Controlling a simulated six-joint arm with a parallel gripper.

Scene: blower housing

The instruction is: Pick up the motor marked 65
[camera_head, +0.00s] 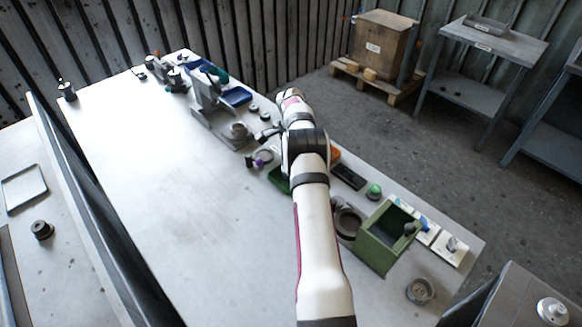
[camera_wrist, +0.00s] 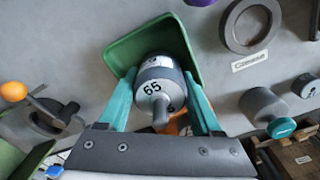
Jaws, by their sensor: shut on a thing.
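The motor marked 65 (camera_wrist: 156,84) is a grey cylinder with a light band, the black number on its side and a shaft pointing toward the wrist camera. My gripper (camera_wrist: 160,92) has its teal fingers on both sides of the motor, shut on it. A green bin (camera_wrist: 120,56) lies behind the motor in the wrist view; whether the motor still touches it I cannot tell. In the head view my arm hides the motor and gripper, and only an edge of the green bin (camera_head: 277,179) shows.
In the wrist view, a dark ring (camera_wrist: 228,28), a grey cylinder with a teal end (camera_wrist: 262,105) and an orange ball-ended lever (camera_wrist: 14,91) lie around. In the head view, a green open box (camera_head: 376,245) stands right of my arm. The table's left middle is clear.

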